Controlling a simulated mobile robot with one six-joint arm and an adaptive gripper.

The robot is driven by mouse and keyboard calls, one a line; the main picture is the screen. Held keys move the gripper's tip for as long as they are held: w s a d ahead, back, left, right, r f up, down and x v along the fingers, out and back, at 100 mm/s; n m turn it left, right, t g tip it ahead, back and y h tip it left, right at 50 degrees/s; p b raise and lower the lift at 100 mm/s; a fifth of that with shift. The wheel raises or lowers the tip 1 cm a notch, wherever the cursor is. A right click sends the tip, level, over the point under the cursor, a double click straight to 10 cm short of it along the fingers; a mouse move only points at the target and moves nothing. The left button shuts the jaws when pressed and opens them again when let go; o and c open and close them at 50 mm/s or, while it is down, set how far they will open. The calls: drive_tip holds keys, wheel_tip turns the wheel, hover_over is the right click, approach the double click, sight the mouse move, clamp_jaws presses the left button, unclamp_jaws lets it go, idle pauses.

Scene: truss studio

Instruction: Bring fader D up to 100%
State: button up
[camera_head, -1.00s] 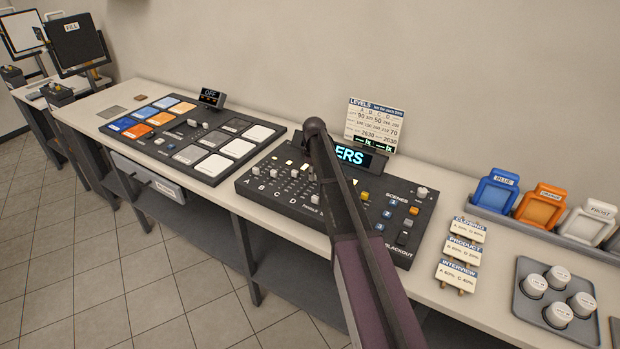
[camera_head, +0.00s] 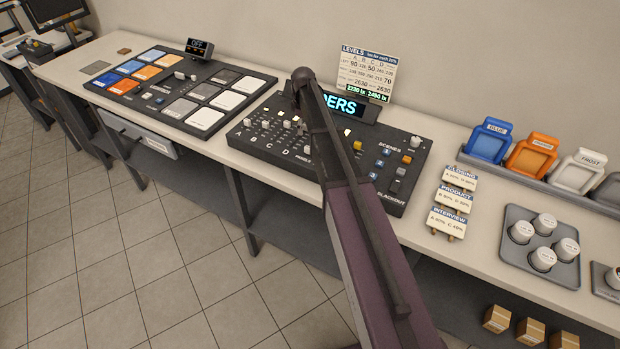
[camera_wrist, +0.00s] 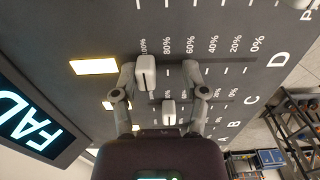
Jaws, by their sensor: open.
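In the wrist view the fader D knob (camera_wrist: 146,74), a pale block, stands level with the 100% mark on its scale. My gripper (camera_wrist: 159,72) is open around it, one finger on each side. The knob is close to the left finger; whether they touch I cannot tell. Another pale knob (camera_wrist: 169,112) sits on the neighbouring track by the letter C. In the head view my arm covers part of the fader console (camera_head: 270,148), and fader D cannot be made out.
A lit display (camera_wrist: 33,122) and a lit button (camera_wrist: 94,66) lie beside the faders. In the head view a levels card (camera_head: 367,72) stands behind the console. Cue cards (camera_head: 447,222), gel holders (camera_head: 531,155) and a cup tray (camera_head: 515,251) are to the right.

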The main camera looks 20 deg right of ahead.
drive_tip(key=s+a, duration=0.5)
drive_tip(key=s, duration=0.1)
drive_tip(key=shift+a, duration=0.4)
drive_tip(key=shift+s+a+r+p, duration=0.1)
drive_tip(key=shift+a+r+p, duration=0.1)
drive_tip(key=shift+r+p, duration=0.6)
wheel_tip(320, 180, up, 12)
drive_tip(key=p, duration=1.2)
drive_tip(key=s+f+m+b, duration=0.4)
drive_tip(key=s+f+b, duration=0.2)
drive_tip(key=s, duration=0.5)
drive_tip(key=s+f+m+b, duration=0.4)
drive_tip(key=s+f+b, duration=0.2)
drive_tip(key=s, duration=0.5)
drive_tip(key=shift+s+d, duration=0.2)
drive_tip(key=shift+d, duration=0.2)
drive_tip(key=shift+o, duration=0.8)
drive_tip(key=shift+w+r, duration=0.1)
wheel_tip(320, 180, up, 12)
drive_tip(key=m+p, duration=1)
drive_tip(key=p, duration=0.2)
hover_over(292, 146)
drive_tip(key=shift+w+d, duration=0.1)
drive_tip(key=shift+w, duration=0.15)
